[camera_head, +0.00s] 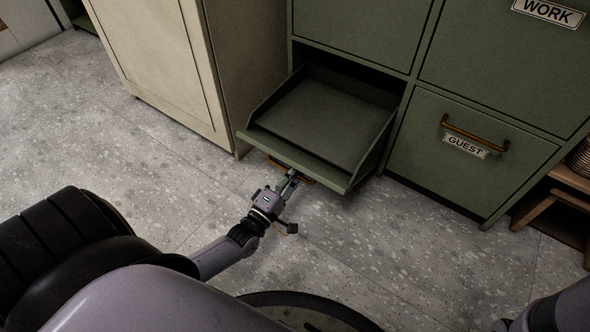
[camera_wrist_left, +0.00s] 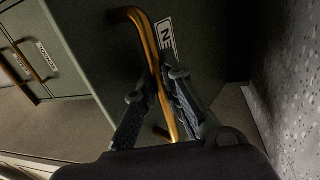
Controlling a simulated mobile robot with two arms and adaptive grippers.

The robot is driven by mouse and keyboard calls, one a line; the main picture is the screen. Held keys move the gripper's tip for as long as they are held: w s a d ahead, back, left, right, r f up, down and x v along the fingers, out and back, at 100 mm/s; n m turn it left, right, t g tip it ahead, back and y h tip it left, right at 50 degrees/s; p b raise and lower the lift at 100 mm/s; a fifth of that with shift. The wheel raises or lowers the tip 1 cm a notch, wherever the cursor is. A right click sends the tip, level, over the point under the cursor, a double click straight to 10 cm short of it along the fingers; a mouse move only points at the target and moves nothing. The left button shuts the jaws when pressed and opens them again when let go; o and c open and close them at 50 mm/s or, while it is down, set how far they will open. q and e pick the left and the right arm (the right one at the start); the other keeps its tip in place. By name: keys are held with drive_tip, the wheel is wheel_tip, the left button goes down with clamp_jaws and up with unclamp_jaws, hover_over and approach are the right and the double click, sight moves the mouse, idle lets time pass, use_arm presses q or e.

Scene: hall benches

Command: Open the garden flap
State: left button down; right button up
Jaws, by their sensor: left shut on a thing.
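A green drawer-like compartment (camera_head: 325,124) at the lower left of the green cabinet stands pulled out, its shallow inside showing empty. My left gripper (camera_head: 289,180) is at its front, shut on the copper bar handle (camera_head: 273,163). In the left wrist view the fingers (camera_wrist_left: 157,86) lie on both sides of this handle (camera_wrist_left: 150,42). A white label (camera_wrist_left: 165,38) beside the handle shows only the letters "NE"; the rest is hidden. No label reading "garden" shows. My right gripper is out of view; only part of my right arm shows at the lower right.
A closed green front labelled "GUEST" (camera_head: 465,146) is to the right, with a "WORK" label (camera_head: 548,12) above. A beige cabinet (camera_head: 165,65) stands close on the left. A wooden stool (camera_head: 545,200) is at the right edge. The speckled floor in front is clear.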

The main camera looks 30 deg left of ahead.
use_arm(q)
drive_tip(key=shift+r, duration=0.1)
drive_tip(key=c, duration=2)
unclamp_jaws()
drive_tip(key=shift+s, duration=0.15)
drive_tip(key=s+f, duration=0.2)
drive_tip(key=s, duration=0.9)
drive_tip(key=shift+s+a+f, duration=0.15)
drive_tip(key=shift+s+a, duration=0.05)
drive_tip(key=shift+s, duration=0.15)
